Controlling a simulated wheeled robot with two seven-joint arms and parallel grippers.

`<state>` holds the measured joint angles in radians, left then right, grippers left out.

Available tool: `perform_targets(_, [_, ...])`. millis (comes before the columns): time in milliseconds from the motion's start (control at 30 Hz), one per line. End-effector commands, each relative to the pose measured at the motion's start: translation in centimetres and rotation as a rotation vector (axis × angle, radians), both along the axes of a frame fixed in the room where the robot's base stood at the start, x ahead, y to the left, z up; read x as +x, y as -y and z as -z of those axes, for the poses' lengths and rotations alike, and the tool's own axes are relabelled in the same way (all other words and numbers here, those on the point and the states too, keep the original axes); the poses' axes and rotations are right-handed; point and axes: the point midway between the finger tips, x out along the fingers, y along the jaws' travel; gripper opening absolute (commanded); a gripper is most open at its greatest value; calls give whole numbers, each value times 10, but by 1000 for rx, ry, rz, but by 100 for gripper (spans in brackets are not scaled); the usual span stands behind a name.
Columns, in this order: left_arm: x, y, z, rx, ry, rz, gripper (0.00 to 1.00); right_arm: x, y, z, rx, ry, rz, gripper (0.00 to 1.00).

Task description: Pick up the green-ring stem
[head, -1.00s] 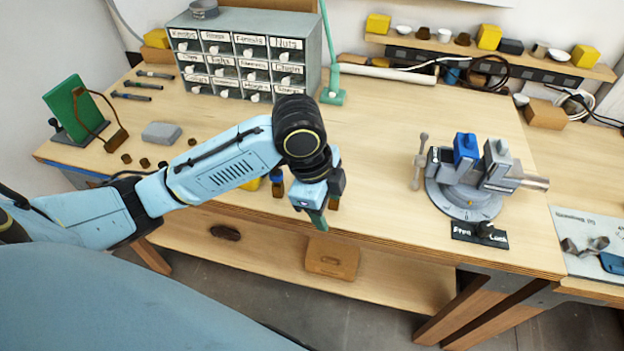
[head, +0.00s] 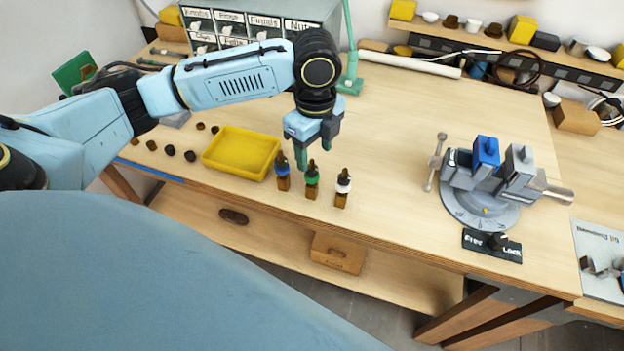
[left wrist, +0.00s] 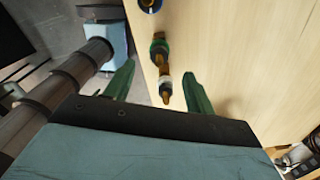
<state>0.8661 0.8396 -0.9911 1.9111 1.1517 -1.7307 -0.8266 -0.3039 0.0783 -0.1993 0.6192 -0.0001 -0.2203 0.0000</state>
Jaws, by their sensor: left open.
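The green-ring stem (head: 312,183) stands upright near the table's front edge, with a dark tip, green ring and brown base. It is the middle of three stems, between the blue-ring stem (head: 283,172) and the white-ring stem (head: 343,188). My left gripper (head: 315,152) is open and empty, fingers pointing down, just behind and above the row. In the left wrist view, the green-ring stem (left wrist: 160,48) appears just beyond the open fingers (left wrist: 158,70), and the white-ring stem (left wrist: 165,86) appears between them. No contact is visible. My right gripper is out of view.
A yellow tray (head: 242,153) lies left of the stems. Labelled drawers (head: 262,28) and a green lamp post (head: 350,80) stand behind. The table between stems and vise is clear.

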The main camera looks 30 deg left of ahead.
Motion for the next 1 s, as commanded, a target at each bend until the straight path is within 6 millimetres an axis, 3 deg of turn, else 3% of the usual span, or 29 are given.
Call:
perform_targets(167, [-1, -2, 12, 1, 0, -2, 55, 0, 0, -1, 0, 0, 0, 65])
perform_targets(433, [-3, -5, 50, 0, 0, -1, 55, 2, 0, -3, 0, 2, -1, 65])
perform_targets(733, [-2, -5, 57, 0, 3, 0, 55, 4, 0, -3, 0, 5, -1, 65])
perform_targets(1000, [-2, -5, 56, 0, 3, 0, 22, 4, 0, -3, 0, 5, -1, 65])
